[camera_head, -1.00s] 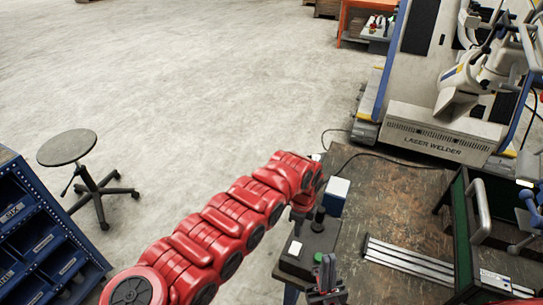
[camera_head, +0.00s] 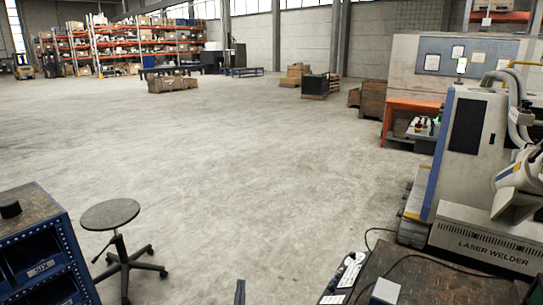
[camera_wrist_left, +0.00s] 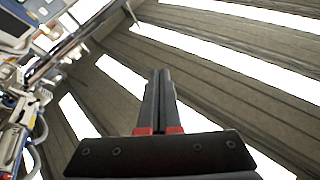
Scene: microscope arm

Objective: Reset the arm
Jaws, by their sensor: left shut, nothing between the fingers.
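The laser welder (camera_head: 470,150) stands at the right of the head view. Its white microscope arm and head (camera_head: 515,185) hang at the right edge, partly cut off by the frame. My left gripper (camera_head: 240,290) shows only as a dark tip at the bottom edge of the head view, well left of the welder and apart from it. In the left wrist view the two dark fingers (camera_wrist_left: 158,90) are pressed together with nothing between them and point up at the roof. My right gripper is in neither view.
A stool (camera_head: 112,215) and a blue drawer cabinet (camera_head: 45,250) stand at left. An orange-topped table (camera_head: 412,106) and crates stand farther back. The floor between is clear.

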